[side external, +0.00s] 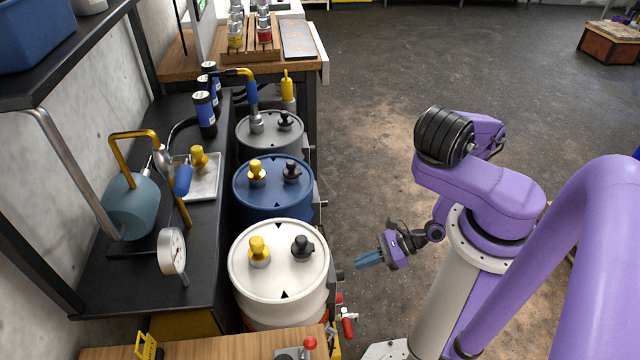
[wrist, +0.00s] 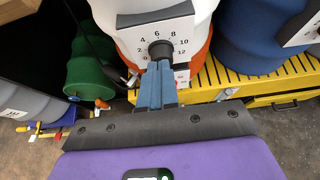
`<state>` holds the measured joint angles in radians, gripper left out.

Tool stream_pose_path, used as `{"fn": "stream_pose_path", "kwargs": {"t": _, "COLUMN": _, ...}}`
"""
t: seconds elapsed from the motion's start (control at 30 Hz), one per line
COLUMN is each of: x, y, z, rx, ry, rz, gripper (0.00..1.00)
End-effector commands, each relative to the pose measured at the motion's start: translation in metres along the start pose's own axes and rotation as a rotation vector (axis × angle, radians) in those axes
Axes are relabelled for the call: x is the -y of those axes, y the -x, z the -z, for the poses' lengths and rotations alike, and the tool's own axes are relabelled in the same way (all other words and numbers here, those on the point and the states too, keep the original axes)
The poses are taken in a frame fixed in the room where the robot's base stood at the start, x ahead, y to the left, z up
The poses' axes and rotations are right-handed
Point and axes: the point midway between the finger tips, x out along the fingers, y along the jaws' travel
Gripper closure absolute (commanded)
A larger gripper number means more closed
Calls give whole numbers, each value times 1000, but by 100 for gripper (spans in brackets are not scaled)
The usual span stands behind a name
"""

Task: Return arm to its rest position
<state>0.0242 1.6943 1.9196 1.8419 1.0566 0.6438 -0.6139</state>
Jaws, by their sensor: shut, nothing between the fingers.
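My gripper (side external: 369,259) is shut and empty in the side external view, to the right of the drums and apart from them, its blue fingers pointing left. In the wrist view its fingers (wrist: 157,84) are together, in front of the dial plate (wrist: 160,38) on the white drum. My purple arm is folded at the right of the side external view. The white drum (side external: 278,284), blue drum (side external: 272,199) and grey drum (side external: 262,143) stand in a row. The white and blue drums each carry a yellow and a black fitting on top.
A dark bench (side external: 125,267) with a pump, a gauge (side external: 172,250) and a tray (side external: 204,183) lies left of the drums. A yellow grated platform (wrist: 240,82) is under the drums. Open floor (side external: 390,85) lies behind my arm.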

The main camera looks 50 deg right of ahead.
Motion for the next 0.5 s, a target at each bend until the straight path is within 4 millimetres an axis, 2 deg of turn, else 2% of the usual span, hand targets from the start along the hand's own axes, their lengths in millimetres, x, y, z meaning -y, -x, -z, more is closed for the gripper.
{"fn": "stream_pose_path", "kwargs": {"t": 0.2, "x": 1, "y": 16, "z": 9, "rx": 0, "ry": 0, "rz": 2, "gripper": 100}}
{"fn": "stream_pose_path", "kwargs": {"t": 0.5, "x": 0, "y": 18, "z": 10, "rx": 0, "ry": 1, "rz": 0, "gripper": 100}}
